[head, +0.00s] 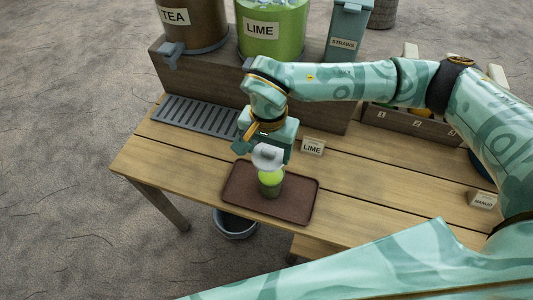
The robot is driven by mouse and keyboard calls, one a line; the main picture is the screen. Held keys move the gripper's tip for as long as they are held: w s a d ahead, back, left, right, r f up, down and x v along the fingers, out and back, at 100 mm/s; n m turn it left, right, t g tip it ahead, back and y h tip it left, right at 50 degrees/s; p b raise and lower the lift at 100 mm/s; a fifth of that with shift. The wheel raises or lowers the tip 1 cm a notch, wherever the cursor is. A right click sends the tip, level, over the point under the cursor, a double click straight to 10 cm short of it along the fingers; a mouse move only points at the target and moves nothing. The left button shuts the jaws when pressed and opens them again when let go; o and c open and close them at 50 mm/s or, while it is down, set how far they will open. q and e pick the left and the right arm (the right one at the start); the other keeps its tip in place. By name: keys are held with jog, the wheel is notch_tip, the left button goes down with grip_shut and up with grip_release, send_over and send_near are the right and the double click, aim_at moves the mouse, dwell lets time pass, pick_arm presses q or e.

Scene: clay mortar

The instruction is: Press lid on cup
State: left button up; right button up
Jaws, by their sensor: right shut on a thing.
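A cup (270,187) with bright green drink stands upright on the dark brown tray (296,208), in the middle of the head view. My right gripper (268,149) points down over it from above. It is shut on a pale, whitish lid (266,158). The lid is right above the cup and hides the back of its rim. The green of the drink shows in front below the lid. I cannot tell whether the lid touches the rim. My left gripper is out of view.
Behind stand a tea dispenser (194,27), a lime dispenser (273,35) and a straw holder (346,28). A grey drip grate (196,115) lies left. A lime sign (312,147) is close right of the gripper. A bucket (234,226) is below the table edge.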

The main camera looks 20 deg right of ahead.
aim_at(271, 157)
jog(key=shift+s+d, duration=0.3)
jog(key=shift+s+f+n, duration=0.1)
jog(key=shift+n, duration=0.2)
jog(key=shift+a+f+b, duration=0.1)
jog(key=shift+f+b, duration=0.35)
jog(key=shift+f, duration=0.05)
jog(key=shift+f+b, duration=0.3)
jog(key=shift+f, duration=0.05)
notch_tip(271, 157, down, 3)
jog(key=shift+r+b, duration=0.1)
jog(key=shift+b, duration=1)
jog(key=shift+f+b, duration=0.3)
jog(key=shift+f, duration=0.6)
jog(key=shift+r+p, duration=0.1)
jog(key=shift+p, duration=0.2)
